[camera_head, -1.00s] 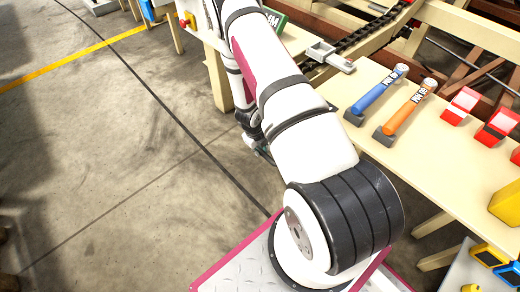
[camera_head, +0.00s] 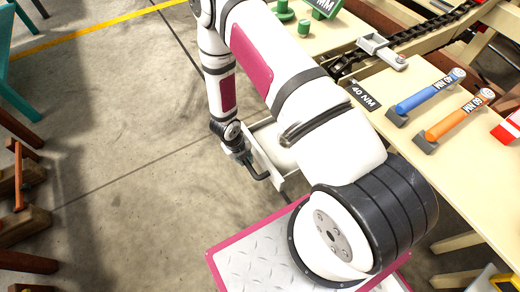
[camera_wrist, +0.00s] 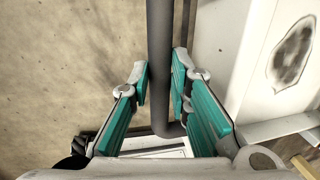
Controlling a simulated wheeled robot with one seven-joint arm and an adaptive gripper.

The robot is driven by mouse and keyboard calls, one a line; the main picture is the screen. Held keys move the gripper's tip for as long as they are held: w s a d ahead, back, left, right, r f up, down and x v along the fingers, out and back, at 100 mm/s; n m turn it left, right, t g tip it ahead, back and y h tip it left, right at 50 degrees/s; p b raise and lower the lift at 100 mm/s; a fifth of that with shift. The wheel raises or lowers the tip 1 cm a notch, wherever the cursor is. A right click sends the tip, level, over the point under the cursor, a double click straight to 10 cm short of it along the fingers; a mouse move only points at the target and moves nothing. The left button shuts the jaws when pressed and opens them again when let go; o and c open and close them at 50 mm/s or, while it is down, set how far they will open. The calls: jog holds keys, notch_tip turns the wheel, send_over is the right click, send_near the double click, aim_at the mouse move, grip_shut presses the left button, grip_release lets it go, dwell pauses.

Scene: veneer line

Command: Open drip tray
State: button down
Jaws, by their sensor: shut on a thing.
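The drip tray is a pale, shallow, open tray (camera_head: 268,163) sticking out from under the bench's left side, partly hidden behind my arm. Its dark bar handle (camera_head: 259,174) is on the front panel facing left. In the wrist view, the handle (camera_wrist: 159,40) runs down between the teal pads and bends at the bottom. My gripper (camera_wrist: 162,80) is shut on this handle; it also shows in the head view (camera_head: 243,160). The tray's pale inside (camera_wrist: 248,70) with a dark stain shows at right. Its far end is hidden.
Teal (camera_head: 15,85) and brown wooden legs stand at the left. The floor (camera_head: 130,130) between is open.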

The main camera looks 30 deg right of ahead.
jog(key=shift+a, duration=1.45)
jog(key=c, duration=1.5)
grip_release()
jog(key=shift+r, duration=0.1)
jog(key=r, duration=0.3)
jog(key=a+r, duration=0.1)
jog(key=r, duration=0.3)
jog(key=a+r, duration=0.1)
jog(key=r, duration=0.3)
jog(key=shift+s+a+r, duration=0.1)
jog(key=shift+r, duration=0.15)
